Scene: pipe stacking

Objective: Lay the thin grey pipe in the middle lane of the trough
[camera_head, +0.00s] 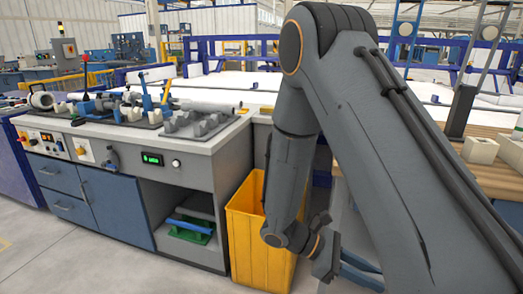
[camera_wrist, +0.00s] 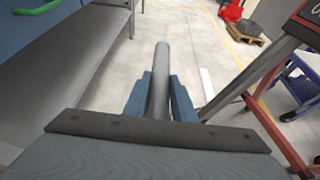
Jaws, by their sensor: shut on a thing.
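A thin grey pipe (camera_wrist: 161,70) sticks out between the two blue fingers of my gripper (camera_wrist: 160,98) in the wrist view. The fingers are shut on it, and its far end is free over the floor. In the head view my gripper (camera_head: 360,272) hangs low, right of the yellow bin and below bench height. I cannot make out the pipe there. A grey notched rack (camera_head: 205,123) stands on the workbench at left, well away from my gripper. I cannot tell whether it is the trough, and no lanes show clearly.
A yellow bin (camera_head: 258,235) stands between the workbench (camera_head: 190,148) and my gripper. A light pipe (camera_head: 210,106) and tools lie on the bench. A wooden table (camera_head: 495,182) with pale blocks (camera_head: 480,150) is at right. Open floor (camera_wrist: 205,50) lies ahead in the wrist view.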

